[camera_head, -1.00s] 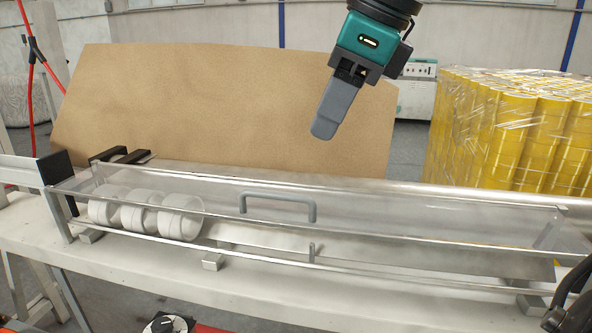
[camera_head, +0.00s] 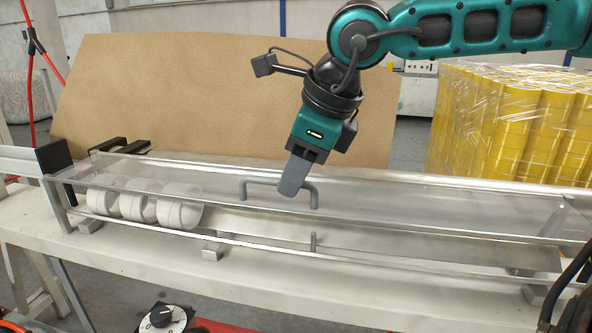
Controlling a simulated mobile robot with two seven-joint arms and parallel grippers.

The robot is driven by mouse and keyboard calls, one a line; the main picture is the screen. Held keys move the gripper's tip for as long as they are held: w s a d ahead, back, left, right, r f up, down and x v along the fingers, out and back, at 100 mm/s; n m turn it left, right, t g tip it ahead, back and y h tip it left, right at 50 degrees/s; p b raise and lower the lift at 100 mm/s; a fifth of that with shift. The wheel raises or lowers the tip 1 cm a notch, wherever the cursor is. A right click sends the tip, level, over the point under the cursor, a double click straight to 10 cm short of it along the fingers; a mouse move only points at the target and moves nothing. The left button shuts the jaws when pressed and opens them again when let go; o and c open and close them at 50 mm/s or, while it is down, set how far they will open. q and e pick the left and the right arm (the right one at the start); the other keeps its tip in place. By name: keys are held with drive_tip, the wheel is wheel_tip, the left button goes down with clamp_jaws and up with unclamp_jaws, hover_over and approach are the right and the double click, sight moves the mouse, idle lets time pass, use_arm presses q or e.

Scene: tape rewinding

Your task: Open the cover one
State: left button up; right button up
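The transparent cover (camera_head: 420,208) lies closed along the top of a long metal trough on the white bench. A grey U-shaped handle (camera_head: 262,184) stands on it, left of centre. My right gripper (camera_head: 291,182) points down at the handle and overlaps its middle in the picture. Its fingers show edge-on as one grey piece, so I cannot tell their gap or whether they touch the handle. Several white tape rolls (camera_head: 180,212) lie under the cover at the left end. My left gripper is out of view.
A large brown board (camera_head: 170,95) stands behind the trough. Wrapped yellow tape rolls (camera_head: 520,120) are stacked at the back right. A black dial (camera_head: 160,318) is at the front edge. The white bench (camera_head: 120,255) is clear in front of the trough.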

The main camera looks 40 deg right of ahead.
clamp_jaws()
idle(0.4)
idle(0.4)
